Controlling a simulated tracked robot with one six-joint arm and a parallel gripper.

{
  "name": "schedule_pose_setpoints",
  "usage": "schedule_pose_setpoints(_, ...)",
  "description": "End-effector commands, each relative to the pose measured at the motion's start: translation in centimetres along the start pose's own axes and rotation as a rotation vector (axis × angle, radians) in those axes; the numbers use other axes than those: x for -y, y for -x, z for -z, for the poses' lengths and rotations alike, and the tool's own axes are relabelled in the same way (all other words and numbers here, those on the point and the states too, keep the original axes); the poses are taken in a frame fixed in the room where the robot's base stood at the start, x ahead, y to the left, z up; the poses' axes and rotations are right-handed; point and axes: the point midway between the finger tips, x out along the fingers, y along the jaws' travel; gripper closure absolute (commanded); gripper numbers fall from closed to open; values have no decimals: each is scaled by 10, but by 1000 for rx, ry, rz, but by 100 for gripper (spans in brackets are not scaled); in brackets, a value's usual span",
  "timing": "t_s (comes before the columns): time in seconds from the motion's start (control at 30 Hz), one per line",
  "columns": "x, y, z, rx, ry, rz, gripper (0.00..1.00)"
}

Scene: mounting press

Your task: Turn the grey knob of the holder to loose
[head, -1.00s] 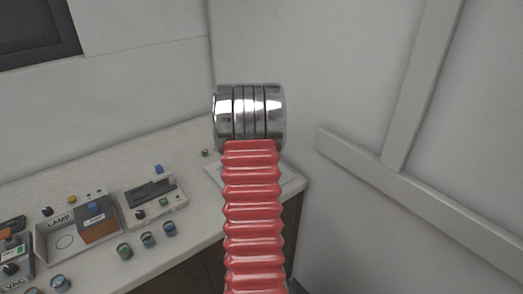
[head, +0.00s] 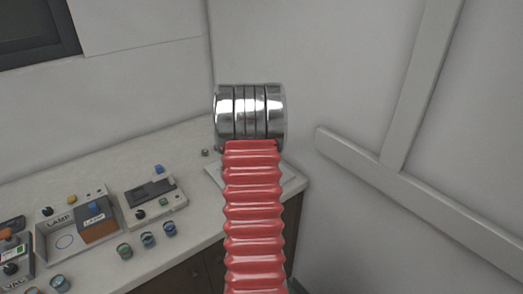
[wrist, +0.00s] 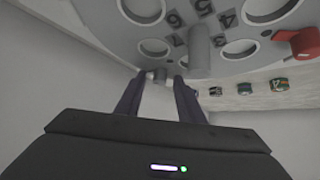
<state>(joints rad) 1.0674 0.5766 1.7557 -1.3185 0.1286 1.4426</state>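In the wrist view my gripper (wrist: 158,84) is open, its two dark fingers apart and pointing up the picture. A small grey knob-like piece (wrist: 157,75) shows between the fingertips; whether they touch it, I cannot tell. Above is a pale grey round plate (wrist: 115,25) with large holes and dark number tags, perhaps part of the holder. A thick grey post (wrist: 199,52) stands at its middle, right of the fingers. In the head view my arm hides the gripper, and I cannot make out the grey knob there.
A red lever or knob (wrist: 300,42) is at the right in the wrist view, with several small labelled jars (wrist: 244,88) below. In the head view the bench (head: 130,165) carries a lamp tray (head: 62,240), a grey device (head: 150,200) and small jars (head: 148,240). Walls stand close behind and right.

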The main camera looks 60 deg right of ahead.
Motion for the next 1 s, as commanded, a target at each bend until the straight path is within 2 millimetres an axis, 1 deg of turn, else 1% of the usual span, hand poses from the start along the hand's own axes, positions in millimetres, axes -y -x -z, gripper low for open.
schedule_pose_setpoints(0.2,0,2,1,-1,0,0,65)
schedule_pose_setpoints(0.37,0,11,1,-2,-1,0,65)
schedule_pose_setpoints(0.57,0,32,1,-2,-1,0,65)
schedule_pose_setpoints(1.0,-1,86,0,-2,-1,1,65)
